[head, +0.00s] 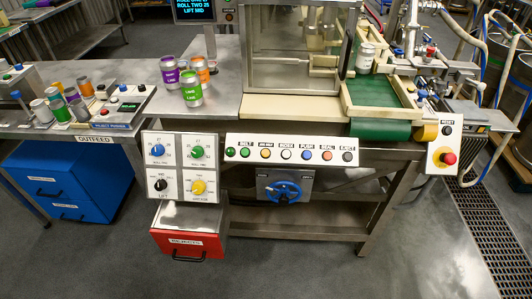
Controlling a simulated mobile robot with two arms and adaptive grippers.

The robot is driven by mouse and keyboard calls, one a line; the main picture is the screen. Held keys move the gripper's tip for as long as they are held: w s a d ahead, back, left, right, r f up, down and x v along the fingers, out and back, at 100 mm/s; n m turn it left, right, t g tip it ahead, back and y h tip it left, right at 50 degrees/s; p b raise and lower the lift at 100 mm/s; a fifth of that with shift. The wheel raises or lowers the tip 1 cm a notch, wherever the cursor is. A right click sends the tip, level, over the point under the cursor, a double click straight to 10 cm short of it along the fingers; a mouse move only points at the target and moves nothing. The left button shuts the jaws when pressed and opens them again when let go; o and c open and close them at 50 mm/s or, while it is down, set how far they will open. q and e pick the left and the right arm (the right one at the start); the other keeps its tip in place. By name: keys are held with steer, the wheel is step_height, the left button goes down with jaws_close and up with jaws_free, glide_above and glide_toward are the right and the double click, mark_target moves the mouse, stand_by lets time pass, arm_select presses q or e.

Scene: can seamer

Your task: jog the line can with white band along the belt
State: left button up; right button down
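A silver can with a pale band (366,56) stands upright at the far end of the green belt (372,91), just right of the clear-walled seamer chamber (293,52). A wooden-coloured guide rail (405,93) runs along the belt's right side. A button strip (292,155) faces me below the machine. Its leftmost button, labelled BELT (231,152), is green. The small label on the yellow button (265,153) beside it is hard to read. Neither of my grippers shows in the head view.
A knob panel (180,167), a blue handwheel (283,191) and a red stop button (447,158) face the front. The red rejects drawer (186,244) sticks out below.

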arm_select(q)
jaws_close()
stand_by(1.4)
